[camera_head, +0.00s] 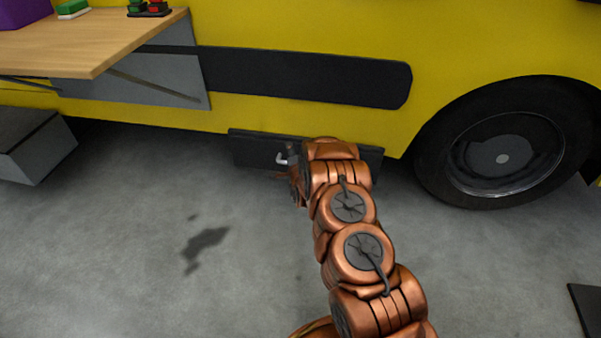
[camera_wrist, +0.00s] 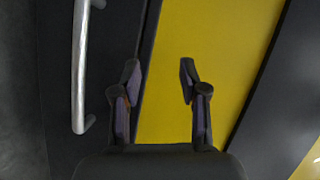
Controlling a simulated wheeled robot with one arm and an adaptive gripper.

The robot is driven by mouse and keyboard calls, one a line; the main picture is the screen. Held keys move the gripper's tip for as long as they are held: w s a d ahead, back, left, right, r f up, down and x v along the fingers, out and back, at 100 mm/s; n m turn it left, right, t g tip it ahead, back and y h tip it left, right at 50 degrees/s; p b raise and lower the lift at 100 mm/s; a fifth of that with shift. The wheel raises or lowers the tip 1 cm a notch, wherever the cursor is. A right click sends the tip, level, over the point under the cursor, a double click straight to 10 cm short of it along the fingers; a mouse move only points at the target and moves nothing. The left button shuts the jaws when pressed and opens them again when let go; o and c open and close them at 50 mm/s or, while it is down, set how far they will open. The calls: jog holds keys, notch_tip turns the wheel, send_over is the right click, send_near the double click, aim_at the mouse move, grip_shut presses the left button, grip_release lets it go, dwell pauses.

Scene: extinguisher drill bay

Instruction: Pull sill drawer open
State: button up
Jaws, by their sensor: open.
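The sill drawer (camera_head: 254,150) is a dark panel low on the yellow vehicle's side, just above the floor. It looks shut. Its silver bar handle (camera_head: 283,159) shows just left of my arm in the head view. In the wrist view the handle (camera_wrist: 80,70) runs up the left side over the dark drawer front (camera_wrist: 60,120). My gripper (camera_head: 293,175) is at the drawer front, partly hidden by my arm. In the wrist view my gripper (camera_wrist: 160,80) is open and empty, its fingers to the right of the handle and apart from it.
The yellow vehicle body (camera_head: 300,25) with a black strip (camera_head: 300,78) rises above the drawer. A wheel (camera_head: 505,150) stands to the right. A wooden fold-out table (camera_head: 100,45) juts out at upper left, with a grey step (camera_head: 35,145) below.

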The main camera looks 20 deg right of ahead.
jog(key=s+d+f+m+t+b, duration=0.1)
jog(key=s+d+f+t+b, duration=0.15)
jog(key=f, duration=0.35)
jog(key=s+d+f+m+t+b, duration=0.1)
jog(key=s+f+b, duration=0.1)
jog(key=f+b, duration=0.35)
jog(key=shift+h, duration=0.3)
jog(key=shift+f+b+x, duration=0.15)
jog(key=shift+f+x, duration=0.05)
jog(key=shift+x, duration=1.1)
jog(key=shift+f+b+x, duration=0.2)
jog(key=shift+x, duration=1.15)
jog(key=shift+f+b+x, duration=0.15)
jog(key=shift+f+x, duration=0.05)
jog(key=shift+x, duration=1.1)
jog(key=shift+w+d, duration=0.1)
jog(key=shift+d, duration=0.05)
grip_shut()
